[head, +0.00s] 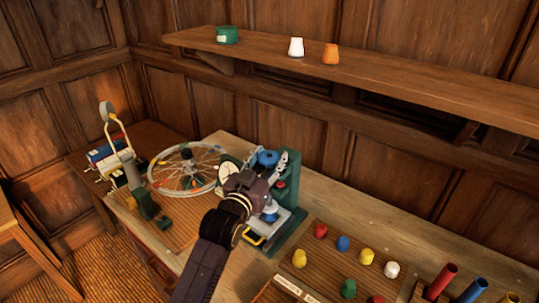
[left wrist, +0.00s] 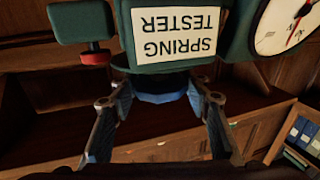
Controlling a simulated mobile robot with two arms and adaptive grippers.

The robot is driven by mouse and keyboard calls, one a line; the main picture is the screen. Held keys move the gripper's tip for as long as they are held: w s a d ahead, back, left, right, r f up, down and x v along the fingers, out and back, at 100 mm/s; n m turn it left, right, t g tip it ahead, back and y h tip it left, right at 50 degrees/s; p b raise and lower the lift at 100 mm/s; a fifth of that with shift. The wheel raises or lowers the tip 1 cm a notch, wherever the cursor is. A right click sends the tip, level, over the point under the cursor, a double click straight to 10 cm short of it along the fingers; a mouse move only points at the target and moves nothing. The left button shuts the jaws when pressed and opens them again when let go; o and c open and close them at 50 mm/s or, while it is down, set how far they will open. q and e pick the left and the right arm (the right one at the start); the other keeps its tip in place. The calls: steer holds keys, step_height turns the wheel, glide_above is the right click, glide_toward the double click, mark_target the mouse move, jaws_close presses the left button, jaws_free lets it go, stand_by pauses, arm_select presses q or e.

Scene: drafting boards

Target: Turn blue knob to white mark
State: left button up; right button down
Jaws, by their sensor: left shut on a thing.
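The dark green spring tester (head: 289,228) stands on the bench, and its label (left wrist: 178,32) reads upside down in the left wrist view. The blue knob (head: 268,157) is at its top; in the left wrist view a blue part (left wrist: 160,97) shows below the label. My left gripper (head: 267,164) is shut on the blue knob, its two fingers (left wrist: 160,92) on either side of it. A round white dial (head: 230,170) with a red needle also shows in the left wrist view (left wrist: 288,24). I cannot make out a white mark. My right gripper is out of view.
A spoked wheel (head: 186,170) and a lamp-like arm (head: 122,150) stand left of the tester. Several coloured knobs lie on a wooden board (head: 325,262) to the right. A shelf (head: 380,72) runs along the wall above, holding green, white and orange items.

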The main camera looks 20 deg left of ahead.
arm_select(q)
steer(key=shift+r, duration=0.15)
steer(key=o, duration=1.2)
steer(key=shift+s, duration=0.1)
steer(key=s, duration=1.1)
steer(key=shift+s+a, duration=0.4)
steer(key=shift+a, duration=0.05)
